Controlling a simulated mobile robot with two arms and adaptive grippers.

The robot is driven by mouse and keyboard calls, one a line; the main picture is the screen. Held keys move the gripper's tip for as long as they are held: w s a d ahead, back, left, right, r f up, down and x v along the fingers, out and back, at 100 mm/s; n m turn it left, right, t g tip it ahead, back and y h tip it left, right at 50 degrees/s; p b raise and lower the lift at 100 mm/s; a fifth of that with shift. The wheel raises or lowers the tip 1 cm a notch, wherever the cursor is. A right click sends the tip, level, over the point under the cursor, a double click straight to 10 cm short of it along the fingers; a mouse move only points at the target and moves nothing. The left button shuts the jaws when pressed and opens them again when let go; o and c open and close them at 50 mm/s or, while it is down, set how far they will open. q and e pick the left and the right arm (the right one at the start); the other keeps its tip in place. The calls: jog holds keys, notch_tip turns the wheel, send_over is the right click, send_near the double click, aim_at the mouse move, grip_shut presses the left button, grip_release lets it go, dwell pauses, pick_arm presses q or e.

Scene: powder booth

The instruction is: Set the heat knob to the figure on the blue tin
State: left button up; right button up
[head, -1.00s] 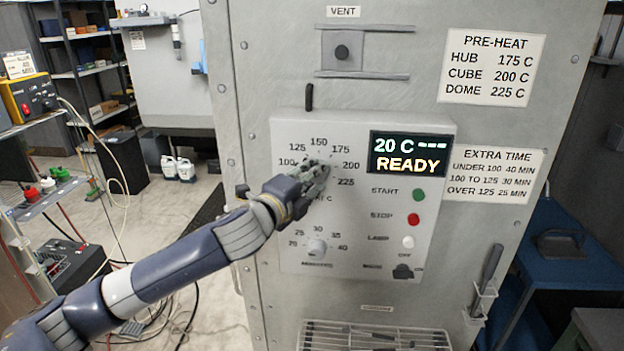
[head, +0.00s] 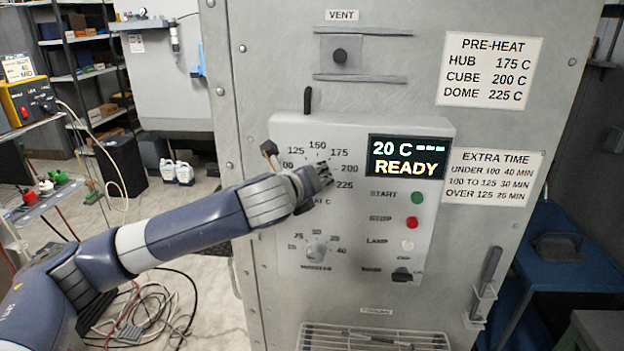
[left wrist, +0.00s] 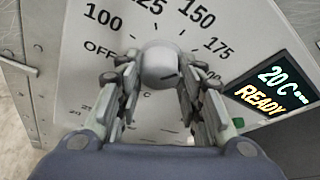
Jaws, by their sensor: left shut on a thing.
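The heat knob (left wrist: 160,62) is a pale round knob in the left wrist view, in the middle of a dial marked OFF, 100, 150 and 175. A short dark mark shows on its lower right, but I cannot tell which figure it is set to. My left gripper (left wrist: 160,88) is shut on the knob, with a finger on each side. In the head view my left gripper (head: 325,173) hides the knob and part of the dial. The blue tin is not in view. My right gripper is not in view.
The display (head: 408,157) right of the dial reads 20 C and READY. Below it are the green start button (head: 418,198), red stop button (head: 412,223) and white lamp button (head: 407,245). A smaller knob (head: 316,252) sits under the dial. A pre-heat sign (head: 490,70) is above right.

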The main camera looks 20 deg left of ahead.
pick_arm(q)
jog(key=shift+w+r+m+y, duration=0.1)
jog(key=shift+r+m+y, duration=0.25)
jog(key=shift+m, duration=0.25)
jog(key=o, duration=1.1)
jog(key=shift+f, duration=0.1)
jog(key=shift+w+f, duration=0.15)
jog(key=v, duration=1.2)
jog(key=shift+d, duration=0.1)
